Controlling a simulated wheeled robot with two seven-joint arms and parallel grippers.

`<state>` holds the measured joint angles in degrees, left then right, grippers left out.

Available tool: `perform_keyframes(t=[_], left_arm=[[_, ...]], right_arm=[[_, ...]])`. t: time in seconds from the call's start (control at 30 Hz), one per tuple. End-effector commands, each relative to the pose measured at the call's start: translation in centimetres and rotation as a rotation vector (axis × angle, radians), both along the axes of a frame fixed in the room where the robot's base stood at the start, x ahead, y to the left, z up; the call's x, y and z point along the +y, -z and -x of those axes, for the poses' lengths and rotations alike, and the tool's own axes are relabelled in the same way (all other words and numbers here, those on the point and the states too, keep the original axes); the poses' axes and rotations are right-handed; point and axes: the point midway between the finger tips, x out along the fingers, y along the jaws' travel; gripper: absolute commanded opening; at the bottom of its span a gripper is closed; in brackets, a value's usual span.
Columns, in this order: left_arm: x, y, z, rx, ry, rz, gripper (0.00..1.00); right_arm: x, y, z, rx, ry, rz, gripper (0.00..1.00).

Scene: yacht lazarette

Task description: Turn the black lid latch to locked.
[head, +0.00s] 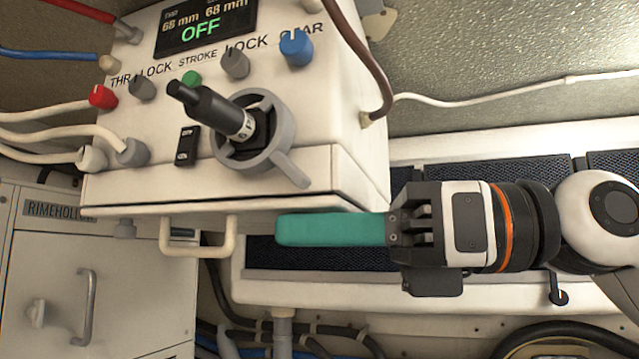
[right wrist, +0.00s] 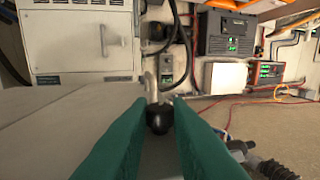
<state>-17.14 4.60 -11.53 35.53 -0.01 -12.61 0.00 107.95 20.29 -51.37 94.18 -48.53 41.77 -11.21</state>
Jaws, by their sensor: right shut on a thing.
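My right gripper (head: 282,230) reaches in from the right, its teal fingers level just under the front edge of the white console box. In the right wrist view the fingers (right wrist: 160,132) are closed around a rounded black part (right wrist: 158,117), which looks like the knob of the black latch. In the head view the fingers hide this part, and I cannot tell which way the latch is turned. My left gripper is not in view.
A cream handle (head: 232,238) hangs below the box, just left of the fingertips. The console (head: 330,120) carries a black lever (head: 215,107) with a grey wheel and several coloured knobs. Another black knob (head: 558,297) is on the bench front. Hoses run below.

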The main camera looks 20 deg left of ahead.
Motion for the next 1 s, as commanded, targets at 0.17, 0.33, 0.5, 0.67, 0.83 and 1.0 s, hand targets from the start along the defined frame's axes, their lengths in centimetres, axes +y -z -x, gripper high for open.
perform_keyframes(t=[0.17, 0.33, 0.5, 0.67, 0.83, 1.0], left_arm=[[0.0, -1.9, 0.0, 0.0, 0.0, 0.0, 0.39], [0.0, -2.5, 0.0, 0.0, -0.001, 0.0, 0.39], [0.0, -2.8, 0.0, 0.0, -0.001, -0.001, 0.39], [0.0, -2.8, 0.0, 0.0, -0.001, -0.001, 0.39], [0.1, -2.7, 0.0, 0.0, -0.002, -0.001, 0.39], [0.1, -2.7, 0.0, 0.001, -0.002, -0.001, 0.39]], right_arm=[[0.1, -0.3, -0.3, 0.004, -0.102, -0.001, 0.0], [0.1, -0.1, -0.3, 0.002, -0.162, 0.0, 0.0], [0.1, 0.0, -0.3, -0.001, -0.188, 0.001, 0.0], [0.1, 0.1, -0.4, -0.002, -0.193, 0.002, 0.0], [0.1, 0.1, -0.3, -0.002, -0.193, 0.002, 0.0], [0.1, 0.1, -0.3, -0.002, -0.192, 0.002, 0.34]])
